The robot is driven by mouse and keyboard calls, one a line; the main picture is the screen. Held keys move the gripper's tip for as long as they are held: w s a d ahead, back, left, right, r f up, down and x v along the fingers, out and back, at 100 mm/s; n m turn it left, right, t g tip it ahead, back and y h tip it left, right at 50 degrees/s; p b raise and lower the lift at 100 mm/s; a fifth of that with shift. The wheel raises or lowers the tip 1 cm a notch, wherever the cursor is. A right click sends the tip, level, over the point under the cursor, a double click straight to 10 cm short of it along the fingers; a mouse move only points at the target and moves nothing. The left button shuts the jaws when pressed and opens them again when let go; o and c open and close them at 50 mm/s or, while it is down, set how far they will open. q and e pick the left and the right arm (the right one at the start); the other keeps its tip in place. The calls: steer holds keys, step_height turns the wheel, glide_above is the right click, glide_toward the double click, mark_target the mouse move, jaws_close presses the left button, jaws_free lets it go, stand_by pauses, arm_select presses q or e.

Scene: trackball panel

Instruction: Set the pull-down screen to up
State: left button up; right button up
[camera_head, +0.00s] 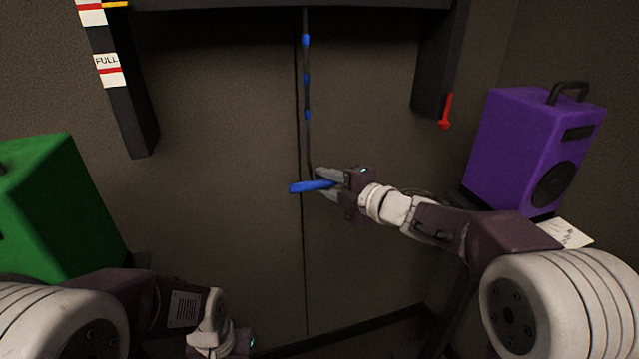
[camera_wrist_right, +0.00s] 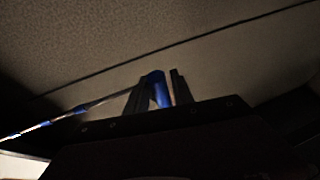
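The pull cord (camera_head: 306,97) of the screen hangs from the dark beam at the top in the head view, with blue bands along it. A blue handle (camera_head: 303,187) is at its lower end. My right gripper (camera_head: 324,184) has a finger on each side of the handle, which sticks out to the left. The right wrist view shows the handle (camera_wrist_right: 158,90) between the fingers, with the cord (camera_wrist_right: 85,107) running straight off to the left. My left gripper (camera_head: 240,344) shows only its body at the bottom edge; its fingers are hidden.
A dark post at the left carries labels, one reading FULL (camera_head: 109,62). A red lever (camera_head: 446,112) is on the right post. A green box (camera_head: 60,205) stands at the left and a purple speaker (camera_head: 525,145) at the right. The wall panel (camera_head: 210,130) between the posts is clear.

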steer(key=shift+x, duration=1.25)
jaws_close()
stand_by(0.4)
